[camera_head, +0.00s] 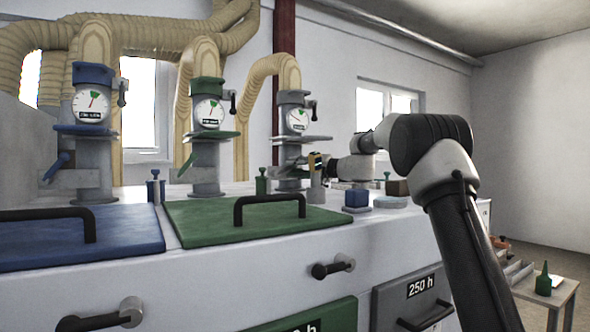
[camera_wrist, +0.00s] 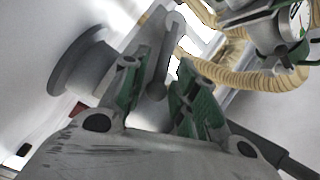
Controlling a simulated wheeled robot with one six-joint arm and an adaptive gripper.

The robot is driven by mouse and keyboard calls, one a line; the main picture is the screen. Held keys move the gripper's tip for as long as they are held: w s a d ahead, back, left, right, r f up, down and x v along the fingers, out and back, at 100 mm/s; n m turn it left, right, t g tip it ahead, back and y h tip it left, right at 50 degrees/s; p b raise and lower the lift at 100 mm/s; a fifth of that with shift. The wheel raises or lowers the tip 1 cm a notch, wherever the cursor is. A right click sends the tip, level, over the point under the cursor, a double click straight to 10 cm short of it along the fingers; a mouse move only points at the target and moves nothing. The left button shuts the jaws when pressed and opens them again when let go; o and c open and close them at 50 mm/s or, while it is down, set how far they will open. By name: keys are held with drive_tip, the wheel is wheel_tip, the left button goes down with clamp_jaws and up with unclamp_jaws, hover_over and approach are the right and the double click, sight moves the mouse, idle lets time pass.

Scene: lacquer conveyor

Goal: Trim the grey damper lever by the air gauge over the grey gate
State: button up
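The grey station's air gauge (camera_head: 297,120) is a white round dial with a green sector; its needle is too small to read surely. Below it a flat grey plate (camera_head: 300,139) crosses the pipe. My gripper (camera_head: 314,165) is beside this pipe, on its right, under the plate. In the wrist view a grey lever (camera_wrist: 168,60) stands as a slanted bar between the green-padded fingers of my gripper (camera_wrist: 163,72). The fingers look apart, with gaps beside the bar; I cannot tell whether either touches it. In the head view this lever is hidden around my gripper.
Green (camera_head: 208,112) and blue (camera_head: 90,103) gauge stations stand to the left. Green (camera_head: 260,212) and blue (camera_head: 75,236) lids with black handles lie in front.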

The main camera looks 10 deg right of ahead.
clamp_jaws()
drive_tip(key=shift+s+a+r+n+g+h, duration=0.15)
drive_tip(key=shift+r+n+g+h, duration=0.1)
drive_tip(key=shift+r+n, duration=0.25)
drive_tip(key=shift+w+a+r+n+g+h, duration=0.15)
drive_tip(key=shift+r+n+g+h, duration=0.1)
drive_tip(key=shift+n, duration=0.45)
drive_tip(key=shift+s, duration=0.1)
drive_tip(key=shift+o, duration=1.7)
unclamp_jaws()
drive_tip(key=v, duration=1.2)
